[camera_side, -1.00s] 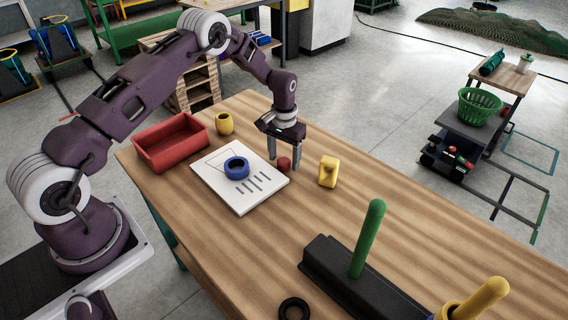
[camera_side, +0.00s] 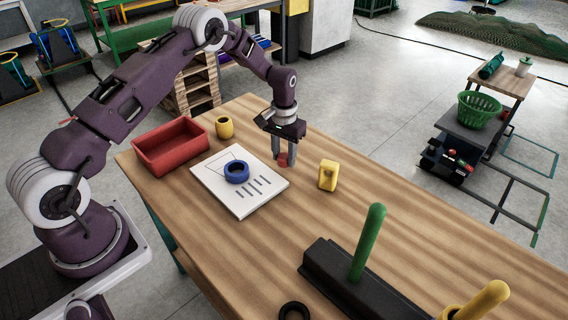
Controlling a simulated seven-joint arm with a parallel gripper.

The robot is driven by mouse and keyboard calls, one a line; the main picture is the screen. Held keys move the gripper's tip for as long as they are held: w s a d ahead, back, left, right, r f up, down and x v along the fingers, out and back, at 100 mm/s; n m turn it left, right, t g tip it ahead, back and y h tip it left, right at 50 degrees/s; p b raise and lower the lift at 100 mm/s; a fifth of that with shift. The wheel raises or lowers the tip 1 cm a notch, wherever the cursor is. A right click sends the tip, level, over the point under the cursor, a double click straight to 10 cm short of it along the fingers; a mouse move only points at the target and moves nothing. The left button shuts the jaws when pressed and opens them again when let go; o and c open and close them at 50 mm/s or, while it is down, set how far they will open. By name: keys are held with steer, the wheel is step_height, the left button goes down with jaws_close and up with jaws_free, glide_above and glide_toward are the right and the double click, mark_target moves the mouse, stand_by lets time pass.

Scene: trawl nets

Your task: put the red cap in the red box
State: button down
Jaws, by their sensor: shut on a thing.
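The red cap (camera_side: 283,160) is a small red cylinder between the fingertips of my gripper (camera_side: 284,158). My gripper points down and is shut on the cap, right of the white sheet. The cap looks at or just above the table top; I cannot tell if it touches the wood. The red box (camera_side: 157,159) is an open rectangular tray at the table's far left corner, to the left of my gripper. Its visible inside looks empty.
A white printed board (camera_side: 246,205) bears a blue ring (camera_side: 237,171) between the box and my gripper. A yellow cup (camera_side: 224,127) stands beside the box. A yellow block (camera_side: 328,175) stands right of my gripper. A black base with a green peg (camera_side: 368,241) is nearer the front.

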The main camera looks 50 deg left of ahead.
step_height(320, 180, up, 7)
steer(key=s+a+n, duration=0.3)
steer(key=a+n, duration=0.1)
steer(key=a, duration=0.6)
steer(key=n, duration=0.9)
glide_toward(171, 145)
steer(key=d+r, duration=0.3)
steer(key=d, duration=0.1)
steer(key=f, duration=0.6)
steer(key=s+f, duration=0.1)
steer(key=f, duration=0.2)
steer(key=shift+s+d+f, duration=0.1)
steer(key=shift+f, duration=0.15)
steer(key=c, duration=0.9)
jaws_free()
steer(key=shift+f, duration=0.1)
